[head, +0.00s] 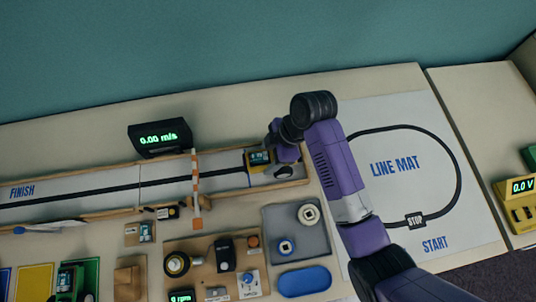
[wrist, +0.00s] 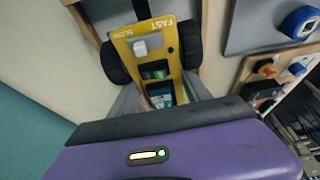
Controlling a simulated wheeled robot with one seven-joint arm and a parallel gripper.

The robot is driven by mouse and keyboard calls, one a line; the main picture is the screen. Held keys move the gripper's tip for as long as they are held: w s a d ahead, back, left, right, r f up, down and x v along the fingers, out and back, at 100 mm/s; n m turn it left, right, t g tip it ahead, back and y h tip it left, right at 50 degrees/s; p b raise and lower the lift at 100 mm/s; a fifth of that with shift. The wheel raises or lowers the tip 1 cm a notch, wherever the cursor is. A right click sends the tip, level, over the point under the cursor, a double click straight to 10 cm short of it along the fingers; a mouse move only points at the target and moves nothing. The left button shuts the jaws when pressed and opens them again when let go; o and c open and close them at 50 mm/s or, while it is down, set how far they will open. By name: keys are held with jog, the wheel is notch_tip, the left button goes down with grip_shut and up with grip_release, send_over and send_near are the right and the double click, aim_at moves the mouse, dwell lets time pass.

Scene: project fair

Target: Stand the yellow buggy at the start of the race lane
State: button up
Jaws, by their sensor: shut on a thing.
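The yellow buggy (wrist: 149,52) with dark wheels and a FAST/SLOW switch fills the middle of the wrist view. My gripper (wrist: 160,95) is shut on it, with a finger on each side of its body. In the head view the buggy (head: 260,158) shows at the right end of the race lane (head: 110,184), partly hidden by my gripper (head: 272,155). The lane has wooden side rails, a black centre line and FINISH written at its left end. I cannot tell whether the buggy's wheels touch the lane floor.
A speed display (head: 159,138) reading 0.00 m/s stands behind the lane. A striped barrier post (head: 196,190) stands across the lane. A grey tray (head: 298,238), a blue dish (head: 304,281) and a component board (head: 215,265) lie in front. The line mat (head: 400,120) lies right.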

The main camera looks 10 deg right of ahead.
jog(key=shift+f, duration=0.35)
dwell(1.2)
jog(key=o, duration=1.2)
jog(key=shift+b+v, duration=0.3)
jog(key=shift+v, duration=3.6)
